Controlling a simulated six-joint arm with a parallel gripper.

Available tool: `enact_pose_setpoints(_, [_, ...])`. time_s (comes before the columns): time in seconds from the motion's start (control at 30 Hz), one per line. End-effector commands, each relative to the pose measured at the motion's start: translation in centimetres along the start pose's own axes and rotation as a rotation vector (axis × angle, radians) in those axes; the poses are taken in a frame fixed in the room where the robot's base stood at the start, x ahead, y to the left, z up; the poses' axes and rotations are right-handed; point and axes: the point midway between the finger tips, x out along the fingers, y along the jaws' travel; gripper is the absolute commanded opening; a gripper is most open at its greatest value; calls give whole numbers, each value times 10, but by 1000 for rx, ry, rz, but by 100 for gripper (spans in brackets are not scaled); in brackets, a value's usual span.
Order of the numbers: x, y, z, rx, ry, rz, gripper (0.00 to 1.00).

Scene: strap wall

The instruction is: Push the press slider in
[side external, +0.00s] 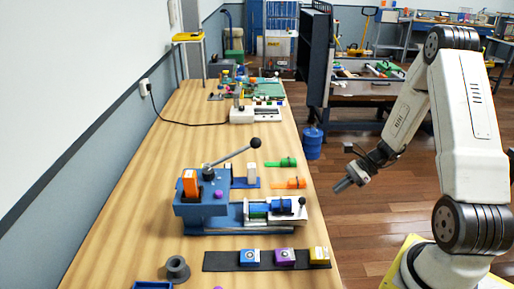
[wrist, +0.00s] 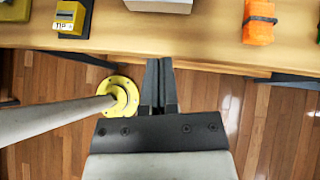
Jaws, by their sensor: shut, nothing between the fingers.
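The press (side external: 203,192) is a blue fixture with an orange block and a black ball-ended lever, standing on the wooden table. Its slider (side external: 288,213), a pale plate carrying a blue and a green cylinder, extends to the right toward the table's edge. In the wrist view a pale block (wrist: 158,5) at the top edge may be the slider's end; most of it is cut off. My gripper (side external: 344,186) is shut and empty, in the air off the table's right edge, to the right of the slider and apart from it. Its closed fingers (wrist: 160,64) also show in the wrist view.
A dark strip with blue, purple and yellow blocks (side external: 318,255) lies in front of the press. Green (side external: 281,163) and orange (side external: 290,183) strapped pieces lie behind the slider near the edge. Open floor (side external: 345,235) lies beside the table (side external: 110,235).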

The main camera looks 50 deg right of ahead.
Motion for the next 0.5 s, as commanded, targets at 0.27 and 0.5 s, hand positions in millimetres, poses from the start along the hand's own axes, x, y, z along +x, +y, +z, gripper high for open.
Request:
enact_pose_setpoints(0.27, [44,0,0,0,-1,4,0])
enact_pose_setpoints(0.5, [64,0,20,-4,0,2,0])
